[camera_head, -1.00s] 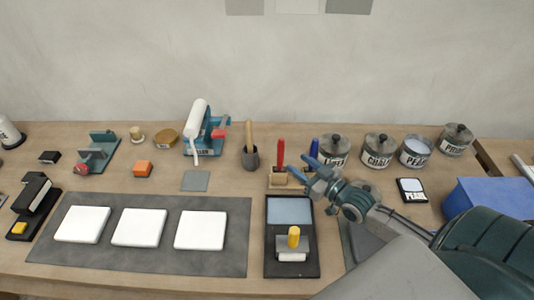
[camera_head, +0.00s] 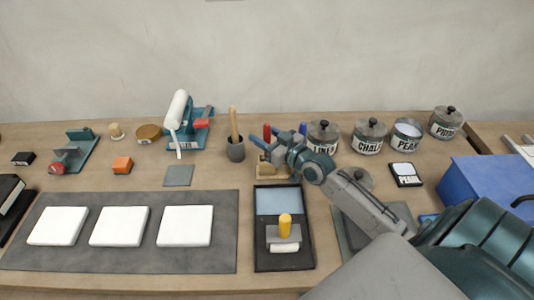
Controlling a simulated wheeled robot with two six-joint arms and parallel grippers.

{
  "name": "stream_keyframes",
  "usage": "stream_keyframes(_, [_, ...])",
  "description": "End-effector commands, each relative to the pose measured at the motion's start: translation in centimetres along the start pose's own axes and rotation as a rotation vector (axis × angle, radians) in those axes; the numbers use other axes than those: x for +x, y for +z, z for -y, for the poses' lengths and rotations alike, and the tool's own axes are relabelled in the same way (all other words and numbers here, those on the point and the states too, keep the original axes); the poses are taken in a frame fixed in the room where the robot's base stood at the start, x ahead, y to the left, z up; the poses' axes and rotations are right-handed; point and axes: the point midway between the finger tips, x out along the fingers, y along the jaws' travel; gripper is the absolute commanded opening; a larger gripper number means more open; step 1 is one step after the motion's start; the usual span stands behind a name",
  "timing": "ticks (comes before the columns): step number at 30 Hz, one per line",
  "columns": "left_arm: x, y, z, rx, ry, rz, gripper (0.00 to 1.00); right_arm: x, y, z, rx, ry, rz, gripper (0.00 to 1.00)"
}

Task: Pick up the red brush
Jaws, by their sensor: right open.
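The red brush (camera_head: 267,131) stands upright in a small wooden stand (camera_head: 272,172) behind the black tray. Only the upper part of its red handle shows; the rest is hidden behind my right gripper. My right gripper (camera_head: 268,142) reaches in from the right with its blue fingers open, and its fingertips are at the handle. I cannot tell whether the handle is fully between the fingers or whether they touch it. A blue brush handle (camera_head: 303,129) stands just to the right, partly hidden by the gripper. My left gripper is not in view.
A grey cup with a wooden-handled tool (camera_head: 236,150) stands close to the left. Lidded jars (camera_head: 323,138) stand to the right. The black tray (camera_head: 259,262) with a yellow-handled tool is in front. White tiles (camera_head: 185,226) lie on a grey mat at the front left.

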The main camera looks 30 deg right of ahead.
Motion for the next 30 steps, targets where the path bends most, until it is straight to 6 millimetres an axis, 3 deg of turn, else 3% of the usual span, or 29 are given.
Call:
stream_keyframes(10, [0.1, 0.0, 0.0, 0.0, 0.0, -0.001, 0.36, 0.6, 0.0, 0.1, -0.001, -0.001, 0.0, 0.44])
stream_keyframes(17, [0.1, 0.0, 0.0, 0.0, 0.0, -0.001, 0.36, 0.6, 0.0, 0.1, -0.001, -0.001, 0.0, 0.0])
stream_keyframes(25, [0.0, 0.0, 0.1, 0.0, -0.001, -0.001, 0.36, 0.6, -0.2, 0.0, -0.001, -0.001, 0.0, 0.0])
stream_keyframes(30, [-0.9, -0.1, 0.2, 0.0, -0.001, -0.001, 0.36, 0.6, -2.3, 0.0, -0.005, -0.003, 0.0, 0.0])
